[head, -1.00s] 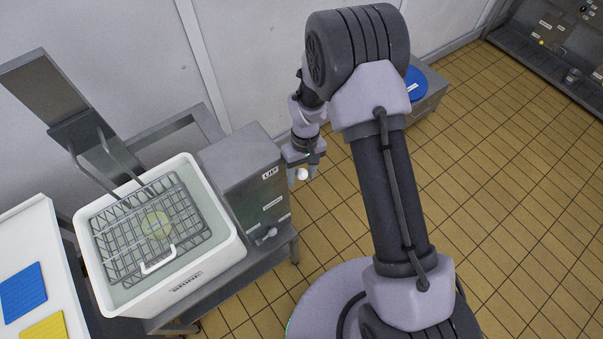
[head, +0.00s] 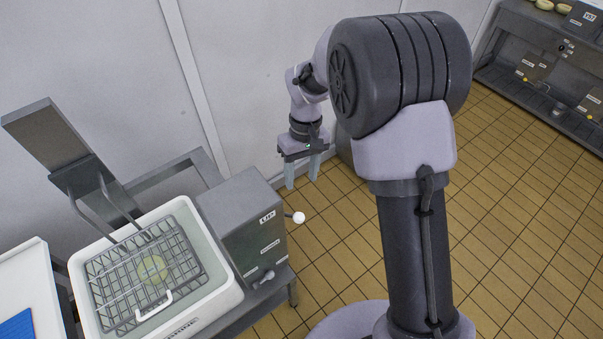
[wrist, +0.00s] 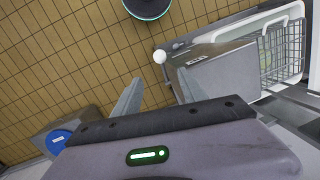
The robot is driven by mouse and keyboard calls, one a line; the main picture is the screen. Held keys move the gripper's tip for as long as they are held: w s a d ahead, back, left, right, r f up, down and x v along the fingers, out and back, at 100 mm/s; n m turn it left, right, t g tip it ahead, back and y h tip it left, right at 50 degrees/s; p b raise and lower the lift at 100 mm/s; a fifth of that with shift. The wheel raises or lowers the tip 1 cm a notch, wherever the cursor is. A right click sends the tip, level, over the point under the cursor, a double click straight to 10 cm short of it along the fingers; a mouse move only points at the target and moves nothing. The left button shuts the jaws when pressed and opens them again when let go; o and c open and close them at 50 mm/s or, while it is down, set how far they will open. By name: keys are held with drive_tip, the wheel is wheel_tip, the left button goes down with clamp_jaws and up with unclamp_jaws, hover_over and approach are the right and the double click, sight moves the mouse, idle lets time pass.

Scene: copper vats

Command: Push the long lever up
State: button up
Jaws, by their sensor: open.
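Most of the lever's rod is hidden or too small to see clearly.
A white vat (head: 222,300) holding a wire basket (head: 165,262) stands left of the box. A small grey handle (head: 264,279) is on the box's front. The wall is close behind my gripper. A blue disc (wrist: 56,142) lies on a grey stand. Tiled floor is open to the right.

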drive_tip(key=shift+c, duration=0.9)
drive_tip(key=shift+f+m+b, duration=0.4)
drive_tip(key=shift+m+b, duration=0.2)
drive_tip(key=shift+b, duration=0.15)
drive_tip(key=c, duration=0.4)
drive_tip(key=s+f+m+b, duration=0.1)
drive_tip(key=m+b, duration=0.2)
drive_tip(key=m, duration=0.1)
drive_tip(key=s+d+f+m+t+b, duration=0.1)
drive_tip(key=m+b, duration=0.3)
drive_tip(key=s+f+m+b, duration=0.1)
drive_tip(key=m+b, duration=0.3)
drive_tip(key=m, duration=0.1)
drive_tip(key=shift+s+d+f+t, duration=0.15)
drive_tip(key=shift+s+d+t, duration=0.15)
clamp_jaws()
drive_tip(key=s+d+f+m+t+b, duration=0.1)
drive_tip(key=s+f+m+b, duration=0.15)
drive_tip(key=m+b, duration=0.45)
drive_tip(key=s+d+f+m+t+b, duration=0.1)
drive_tip(key=s+m+b, duration=0.25)
drive_tip(key=m, duration=0.75)
wheel_tip(320, 180, down, 10)
drive_tip(key=w+b, duration=0.2)
drive_tip(key=b, duration=0.2)
drive_tip(key=shift+w+a+r, duration=1)
drive_tip(key=shift+a+r, duration=0.15)
drive_tip(key=shift+a, duration=0.1)
